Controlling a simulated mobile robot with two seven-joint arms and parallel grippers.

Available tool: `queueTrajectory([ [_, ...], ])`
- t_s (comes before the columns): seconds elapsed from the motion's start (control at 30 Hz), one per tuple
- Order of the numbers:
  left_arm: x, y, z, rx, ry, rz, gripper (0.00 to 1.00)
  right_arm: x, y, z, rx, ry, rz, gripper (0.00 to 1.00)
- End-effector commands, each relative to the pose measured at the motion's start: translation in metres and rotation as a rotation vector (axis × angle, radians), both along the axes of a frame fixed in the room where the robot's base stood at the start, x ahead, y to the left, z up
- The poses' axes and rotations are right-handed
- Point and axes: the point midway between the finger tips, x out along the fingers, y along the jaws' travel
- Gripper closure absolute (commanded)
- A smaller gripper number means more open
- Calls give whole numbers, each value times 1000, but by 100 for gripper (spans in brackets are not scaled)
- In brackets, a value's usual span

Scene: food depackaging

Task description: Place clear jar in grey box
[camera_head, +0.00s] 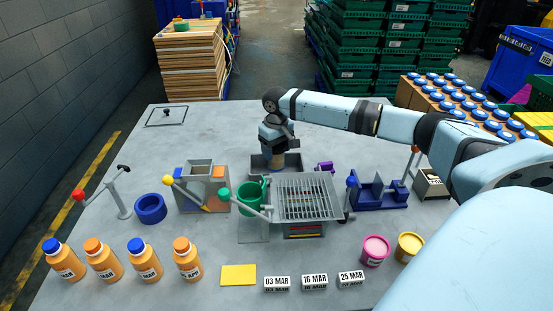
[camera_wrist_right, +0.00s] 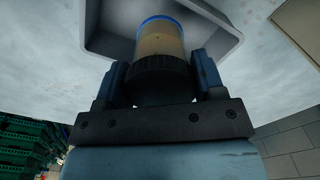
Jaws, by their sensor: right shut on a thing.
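My right gripper (camera_head: 277,148) points down at the back middle of the table and is shut on the clear jar (camera_head: 277,162). The jar looks brownish through its wall. In the right wrist view the jar (camera_wrist_right: 161,40) sits between the two fingers (camera_wrist_right: 160,80) and shows a blue rim at its far end. The grey box (camera_head: 293,160) is a shallow open tray under the gripper. In the wrist view the box (camera_wrist_right: 105,42) surrounds the jar's far end. I cannot tell whether the jar touches the box floor. My left gripper is not in view.
A metal grill rack (camera_head: 306,197) stands just in front of the box. A grey and orange device (camera_head: 200,186) is to its left and a blue fixture (camera_head: 378,192) to its right. Several orange bottles (camera_head: 104,260) line the front left. The table's back left is mostly clear.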

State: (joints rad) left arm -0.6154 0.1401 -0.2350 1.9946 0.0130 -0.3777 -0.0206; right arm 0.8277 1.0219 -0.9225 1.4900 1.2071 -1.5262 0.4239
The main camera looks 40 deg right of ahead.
Motion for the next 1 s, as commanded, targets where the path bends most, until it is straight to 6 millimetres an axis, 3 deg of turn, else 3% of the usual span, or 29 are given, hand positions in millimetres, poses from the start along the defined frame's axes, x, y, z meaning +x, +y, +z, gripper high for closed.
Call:
queueTrajectory([
  [0.27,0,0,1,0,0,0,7,-1,-1,-38,-2,2,-1,65],
  [0.6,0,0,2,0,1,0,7,-1,0,-40,-1,2,0,65],
  [0.63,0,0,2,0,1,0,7,-1,0,-41,-1,2,0,35],
  [0.67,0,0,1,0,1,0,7,0,0,-41,-1,1,0,28],
  [1.0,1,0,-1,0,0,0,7,0,-1,-39,-2,0,0,26],
])
